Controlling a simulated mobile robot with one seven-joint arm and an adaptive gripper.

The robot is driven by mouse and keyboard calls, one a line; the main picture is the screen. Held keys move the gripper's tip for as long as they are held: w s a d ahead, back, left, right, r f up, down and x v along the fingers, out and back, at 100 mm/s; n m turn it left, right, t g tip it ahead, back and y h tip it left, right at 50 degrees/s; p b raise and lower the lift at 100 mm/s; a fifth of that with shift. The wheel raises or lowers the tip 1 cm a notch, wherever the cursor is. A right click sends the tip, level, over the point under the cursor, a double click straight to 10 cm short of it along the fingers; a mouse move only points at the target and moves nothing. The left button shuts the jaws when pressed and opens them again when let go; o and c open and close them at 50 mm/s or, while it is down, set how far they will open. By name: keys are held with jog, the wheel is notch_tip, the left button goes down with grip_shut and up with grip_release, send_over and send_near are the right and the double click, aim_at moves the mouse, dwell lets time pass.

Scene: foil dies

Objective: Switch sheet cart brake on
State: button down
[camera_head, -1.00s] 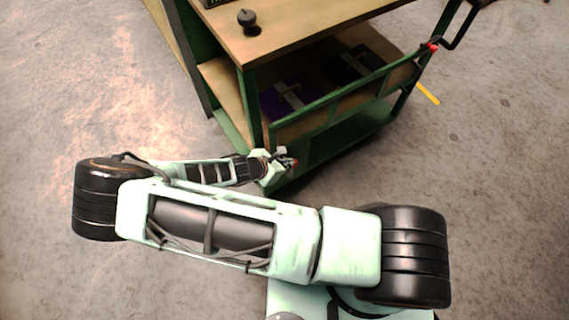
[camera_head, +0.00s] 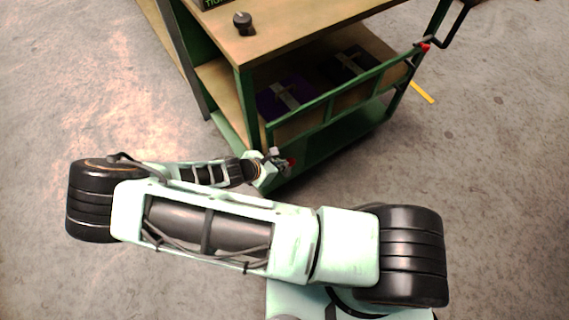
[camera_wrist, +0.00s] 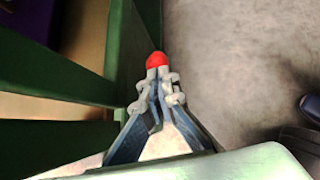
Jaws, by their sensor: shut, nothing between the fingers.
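The sheet cart (camera_head: 250,90) is a green frame with wooden shelves, in the upper middle of the head view. My gripper (camera_head: 284,160) is low beside its near corner. In the wrist view my gripper (camera_wrist: 157,82) is shut, with its fingers together and nothing between them. A small red tip (camera_wrist: 157,59) shows right at the fingertips, beside a green post (camera_wrist: 130,45). Any rest of the brake is hidden.
A black knob (camera_head: 243,22) stands on the cart's top. Dark and purple items (camera_head: 283,98) lie on the lower shelf behind a green rail. Another red piece (camera_head: 424,46) is by the cart's black handle (camera_head: 452,28). Concrete floor (camera_head: 490,180) is clear at right.

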jog(key=w+d+r+p+v, duration=0.1)
jog(key=d+p+v, duration=0.15)
jog(key=v, duration=0.85)
jog(key=s+a+f+h+b, duration=0.1)
jog(key=s+a+f+b, duration=0.2)
jog(key=a+f+b, duration=0.3)
jog(key=w+d+f+b, duration=0.3)
jog(key=w+d+f, duration=0.3)
jog(key=w+d, duration=0.1)
jog(key=shift+w+d+t, duration=0.25)
jog(key=shift+d+t, duration=0.05)
jog(key=shift+d, duration=0.25)
jog(key=shift+f, duration=0.1)
